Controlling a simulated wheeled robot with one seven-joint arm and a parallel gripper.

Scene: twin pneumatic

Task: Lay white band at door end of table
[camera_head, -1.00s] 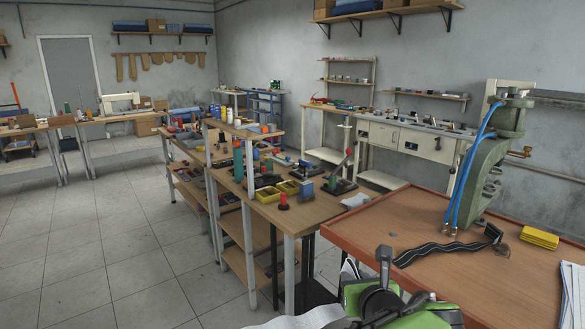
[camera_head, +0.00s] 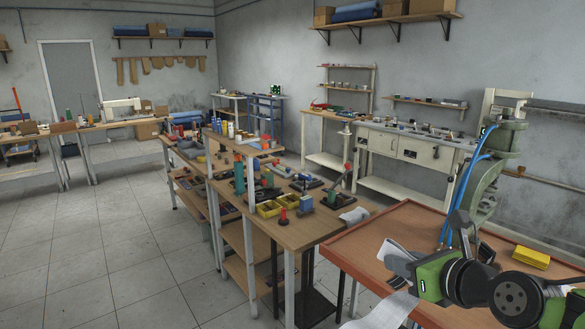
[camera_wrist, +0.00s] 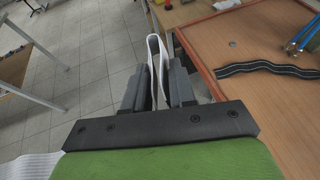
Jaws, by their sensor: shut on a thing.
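The white band (camera_wrist: 154,48) is pinched between the fingers of my gripper (camera_wrist: 158,88) in the wrist view. It stands up as a narrow loop past the fingertips, and a white length (camera_wrist: 30,167) shows at lower left. In the head view my gripper (camera_head: 402,268) is above the near left part of the brown table (camera_head: 391,226), with the white band (camera_head: 383,314) hanging down in front. The table has a raised orange-red rim. The door (camera_head: 70,85) is in the far back wall at left.
A black strip with white wavy lines (camera_wrist: 268,68) lies on the brown table. A yellow stack (camera_head: 531,257) and a green press with blue hoses (camera_head: 485,175) are farther right. A cluttered wooden bench (camera_head: 290,236) stands left of the table across a narrow gap.

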